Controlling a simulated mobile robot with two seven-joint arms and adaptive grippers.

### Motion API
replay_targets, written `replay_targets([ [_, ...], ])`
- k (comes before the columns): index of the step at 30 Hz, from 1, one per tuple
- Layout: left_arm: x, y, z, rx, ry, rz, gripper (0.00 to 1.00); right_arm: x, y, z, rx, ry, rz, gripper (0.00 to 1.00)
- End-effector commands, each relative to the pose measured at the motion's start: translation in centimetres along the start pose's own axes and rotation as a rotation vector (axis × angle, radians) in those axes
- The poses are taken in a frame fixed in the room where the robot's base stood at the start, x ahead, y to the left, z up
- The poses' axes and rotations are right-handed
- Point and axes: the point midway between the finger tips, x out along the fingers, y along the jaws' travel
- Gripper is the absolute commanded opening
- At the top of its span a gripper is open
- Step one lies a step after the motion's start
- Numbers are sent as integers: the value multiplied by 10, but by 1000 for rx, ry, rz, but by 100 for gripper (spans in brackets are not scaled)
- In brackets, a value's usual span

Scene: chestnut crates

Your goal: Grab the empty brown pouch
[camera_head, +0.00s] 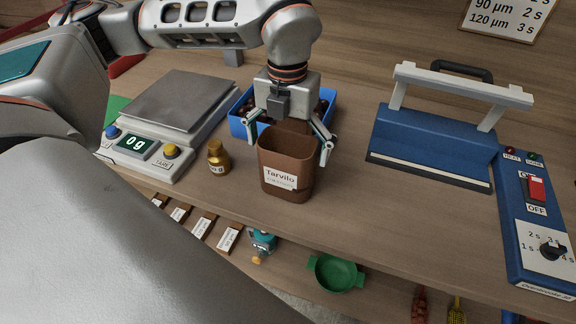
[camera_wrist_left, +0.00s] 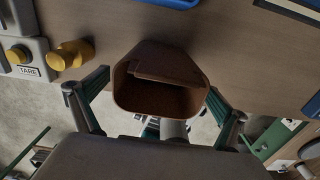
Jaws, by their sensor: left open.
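The brown pouch (camera_head: 287,165) stands upright on the wooden table with its mouth open upward and a white "Tarvilo" label on its front. In the left wrist view the pouch (camera_wrist_left: 160,80) shows from above, and no contents can be made out inside. My left gripper (camera_head: 288,143) points down over the pouch. Its fingers are spread, one on each side of the pouch. In the left wrist view the open fingers of my left gripper (camera_wrist_left: 158,108) flank the pouch, with gaps visible on both sides. My right gripper is not in view.
A scale (camera_head: 175,110) reading 0 g and a small gold weight (camera_head: 218,157) stand left of the pouch. A blue crate (camera_head: 238,125) with dark contents lies behind the gripper. A blue sealer (camera_head: 432,145) stands right. The table's front edge is close; a green bowl (camera_head: 336,273) sits below.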

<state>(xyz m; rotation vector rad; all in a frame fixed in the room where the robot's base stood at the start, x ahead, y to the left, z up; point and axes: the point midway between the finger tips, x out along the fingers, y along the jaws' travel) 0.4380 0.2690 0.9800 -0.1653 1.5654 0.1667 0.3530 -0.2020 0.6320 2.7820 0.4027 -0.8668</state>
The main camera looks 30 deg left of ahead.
Motion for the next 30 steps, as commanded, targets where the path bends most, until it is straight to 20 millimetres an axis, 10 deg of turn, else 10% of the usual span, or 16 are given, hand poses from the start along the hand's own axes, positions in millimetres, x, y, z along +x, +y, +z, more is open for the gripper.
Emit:
replay_targets([
  [13, 21, 0, 0, 0, -1, -1, 100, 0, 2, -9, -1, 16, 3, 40],
  [18, 21, 0, 0, 0, -1, -1, 56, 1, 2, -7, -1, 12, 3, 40],
  [30, 17, 0, 1, 0, -3, -2, 54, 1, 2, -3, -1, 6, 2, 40],
])
